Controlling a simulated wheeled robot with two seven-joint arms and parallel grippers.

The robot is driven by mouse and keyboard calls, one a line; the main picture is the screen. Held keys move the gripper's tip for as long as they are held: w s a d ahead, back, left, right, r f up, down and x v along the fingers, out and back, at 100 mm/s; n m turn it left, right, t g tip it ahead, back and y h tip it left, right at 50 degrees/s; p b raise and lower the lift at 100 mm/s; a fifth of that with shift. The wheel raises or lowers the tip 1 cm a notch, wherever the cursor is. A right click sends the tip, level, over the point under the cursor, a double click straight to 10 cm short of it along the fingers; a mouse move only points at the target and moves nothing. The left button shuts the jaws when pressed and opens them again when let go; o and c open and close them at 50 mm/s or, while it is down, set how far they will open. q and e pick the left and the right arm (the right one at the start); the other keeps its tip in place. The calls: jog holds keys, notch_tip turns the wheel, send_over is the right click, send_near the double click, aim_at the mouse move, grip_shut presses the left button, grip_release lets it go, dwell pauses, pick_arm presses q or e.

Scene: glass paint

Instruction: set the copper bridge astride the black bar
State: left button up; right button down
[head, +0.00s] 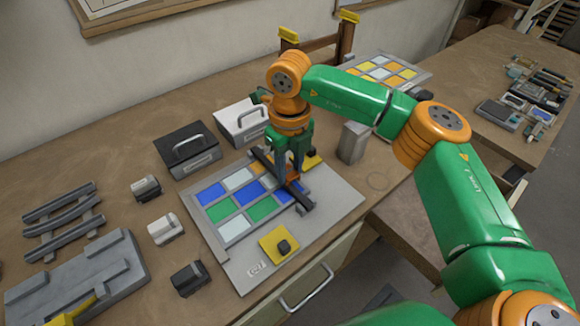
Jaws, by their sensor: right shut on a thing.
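The black bar (302,197) lies slantwise across the right part of the glass panel of coloured panes (230,210). My right gripper (289,169) reaches down over the middle of the bar and is shut on the copper bridge (293,175). Only a small copper-orange part of the bridge shows at the fingertips; the fingers hide the rest. The bridge is at or just above the bar; I cannot tell whether it touches or straddles it. My left gripper is not in view.
A black case (188,150) and a white case (241,123) stand behind the panel. A grey block (353,143) stands to its right. Small blocks, a rack (63,220) and a grey stepped slab (80,280) are at left.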

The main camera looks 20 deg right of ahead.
jog(key=shift+f, duration=0.2)
jog(key=shift+f+b, duration=0.35)
jog(key=shift+b, duration=0.15)
jog(key=shift+f+b, duration=0.3)
dwell(0.9)
jog(key=shift+f+b, duration=0.8)
jog(key=shift+f, duration=0.2)
jog(key=shift+c, duration=2.1)
grip_release()
jog(key=shift+r, duration=0.15)
notch_tip(320, 180, up, 7)
jog(key=p, duration=0.5)
jog(key=shift+r+p, duration=0.1)
jog(key=shift+p, duration=0.25)
